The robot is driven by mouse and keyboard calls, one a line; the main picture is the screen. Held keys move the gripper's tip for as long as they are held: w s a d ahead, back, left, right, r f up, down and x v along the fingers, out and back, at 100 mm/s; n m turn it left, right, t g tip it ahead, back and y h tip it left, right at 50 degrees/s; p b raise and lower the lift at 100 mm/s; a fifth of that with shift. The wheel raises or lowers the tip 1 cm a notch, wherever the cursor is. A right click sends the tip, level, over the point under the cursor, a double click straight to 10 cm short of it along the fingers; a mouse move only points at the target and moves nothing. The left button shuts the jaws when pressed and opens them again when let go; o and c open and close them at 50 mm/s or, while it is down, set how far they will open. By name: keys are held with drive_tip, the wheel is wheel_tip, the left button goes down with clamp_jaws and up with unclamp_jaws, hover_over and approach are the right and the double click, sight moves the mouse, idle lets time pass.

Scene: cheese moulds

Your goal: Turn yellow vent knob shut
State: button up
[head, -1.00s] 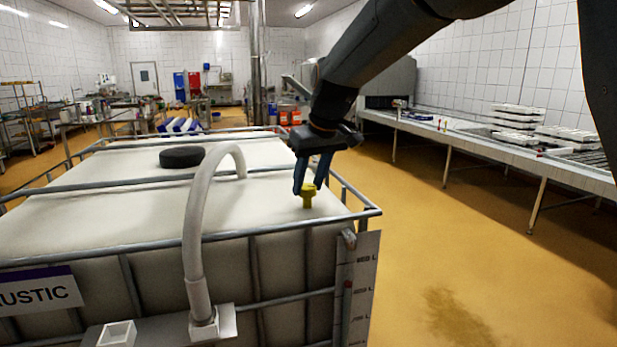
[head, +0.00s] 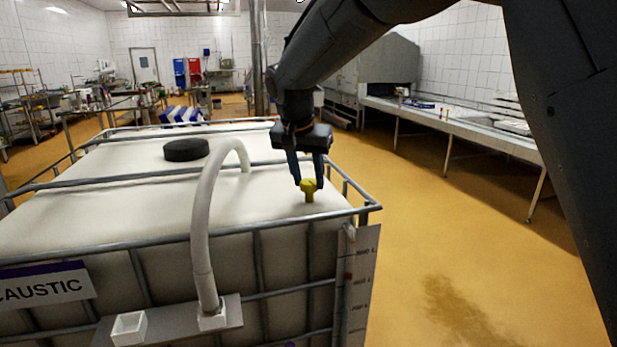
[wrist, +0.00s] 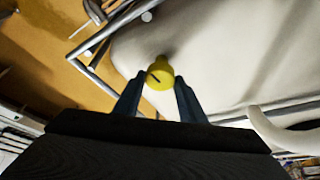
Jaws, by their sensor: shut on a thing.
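The yellow vent knob (head: 308,190) stands upright on top of the white caustic tank (head: 110,215), near its front right corner. My gripper (head: 307,184) comes down from above, with one dark finger on either side of the knob's head, and is shut on it. In the wrist view the yellow knob (wrist: 160,75) sits between the tips of my gripper (wrist: 160,88), with a dark line across its round head. The fingers hide part of the knob's sides.
A pale hose (head: 203,220) arches over the tank's front, left of my gripper. A black round lid (head: 186,150) lies farther back on the tank. A metal rail (head: 250,228) frames the tank top. Open yellow floor (head: 450,240) lies to the right.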

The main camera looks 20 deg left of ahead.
drive_tip(key=shift+a+m+h, duration=0.1)
drive_tip(key=shift+m+h, duration=0.2)
drive_tip(key=shift+m, duration=0.5)
drive_tip(key=o, duration=1)
drive_tip(key=shift+o, duration=0.2)
drive_tip(key=shift+r, duration=0.1)
drive_tip(key=b+v, duration=0.2)
drive_tip(key=v, duration=0.5)
drive_tip(key=shift+r+b, duration=0.3)
drive_tip(key=shift+r, duration=0.05)
drive_tip(key=shift+s+a, duration=0.1)
drive_tip(key=shift+s, duration=0.1)
